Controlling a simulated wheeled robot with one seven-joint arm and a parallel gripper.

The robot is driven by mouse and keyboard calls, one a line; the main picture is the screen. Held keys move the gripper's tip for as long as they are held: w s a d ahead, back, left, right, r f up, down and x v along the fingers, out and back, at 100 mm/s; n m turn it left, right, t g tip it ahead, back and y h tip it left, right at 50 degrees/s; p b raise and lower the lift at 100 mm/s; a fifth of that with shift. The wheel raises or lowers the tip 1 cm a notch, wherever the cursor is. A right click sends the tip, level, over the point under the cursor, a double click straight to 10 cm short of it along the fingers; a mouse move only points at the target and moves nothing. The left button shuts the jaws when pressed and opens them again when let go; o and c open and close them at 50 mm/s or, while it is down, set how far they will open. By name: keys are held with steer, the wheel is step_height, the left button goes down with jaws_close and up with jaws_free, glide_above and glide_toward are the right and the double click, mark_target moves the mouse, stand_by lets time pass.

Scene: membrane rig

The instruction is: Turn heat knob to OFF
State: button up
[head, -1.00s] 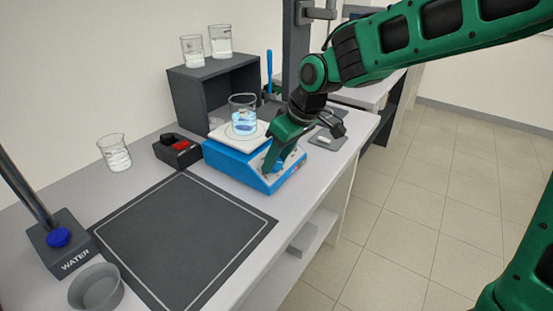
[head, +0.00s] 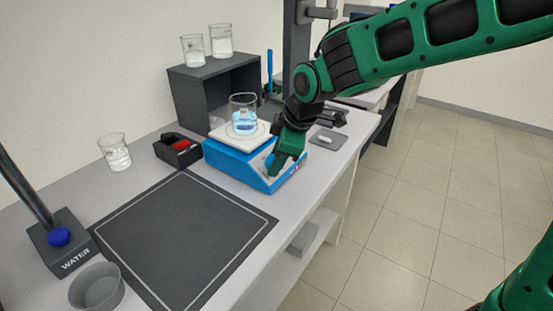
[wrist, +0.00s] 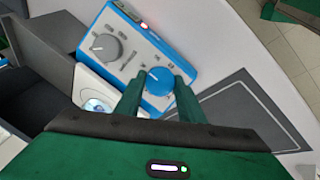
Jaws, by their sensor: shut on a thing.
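The blue hotplate unit (head: 232,168) stands on the bench with a glass beaker of blue liquid (head: 243,122) on its white top plate (head: 222,134). In the wrist view, its front panel carries a round blue knob (wrist: 160,81) and a grey knob with a white pointer mark (wrist: 104,47). Panel lettering is too small to read, so I cannot tell which one is labelled heat. My gripper (wrist: 161,77) is shut on the blue knob, one finger on each side. In the head view, my gripper (head: 273,172) reaches down to the panel and hides the knob.
A dark shelf box (head: 213,88) with two beakers on top stands behind the unit. A black and red device (head: 177,150), a beaker (head: 115,152), a grey bowl (head: 97,287) and a WATER stand (head: 62,245) are left. The dark outlined mat (head: 185,235) is empty.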

stand_by(0.3)
steer(key=o, duration=1)
steer(key=shift+o, duration=0.2)
steer(key=v, duration=1)
steer(key=shift+d+r, duration=0.25)
steer(key=shift+r, duration=0.05)
steer(key=shift+s, duration=0.1)
